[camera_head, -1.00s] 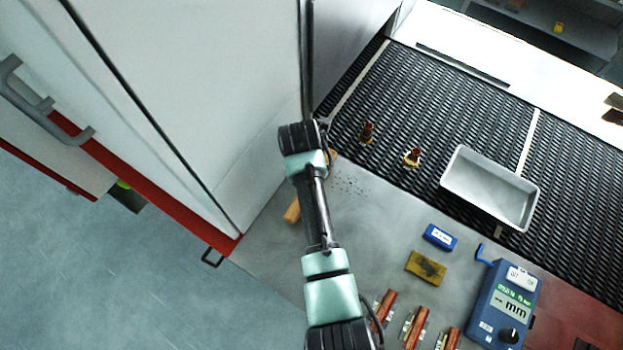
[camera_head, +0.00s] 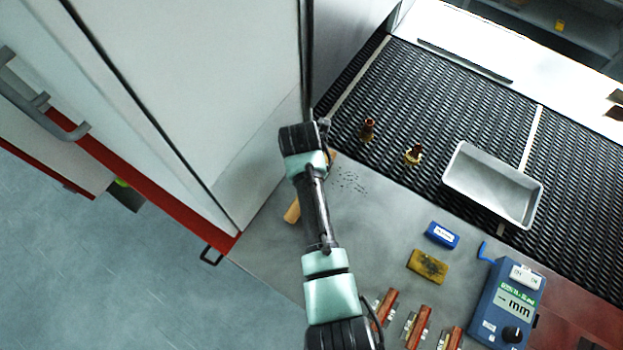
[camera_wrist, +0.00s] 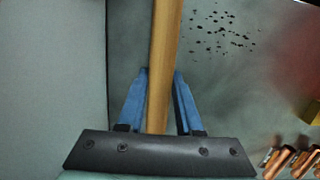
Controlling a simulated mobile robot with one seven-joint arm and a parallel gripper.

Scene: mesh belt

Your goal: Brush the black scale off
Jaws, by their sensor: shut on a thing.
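Black scale (camera_head: 350,182) lies as scattered small flakes on the grey metal top, right of my wrist in the head view. It also shows at the upper right of the wrist view (camera_wrist: 222,30). My gripper (camera_wrist: 160,76) is shut on a wooden handle (camera_wrist: 164,60), with one blue finger on each side. The handle runs out of the top of the wrist view. Its pale end (camera_head: 293,211) shows left of my arm in the head view. My arm hides the fingers there, and I cannot make out any bristles.
A tall white cabinet wall (camera_head: 210,90) stands close on the left. The black mesh belt (camera_head: 390,105) holds two small brass-coloured parts and a metal tray (camera_head: 462,200). A yellowish pad (camera_head: 428,266), a blue box (camera_head: 442,235), a blue gauge (camera_head: 507,302) and copper pieces (camera_head: 420,325) lie nearer.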

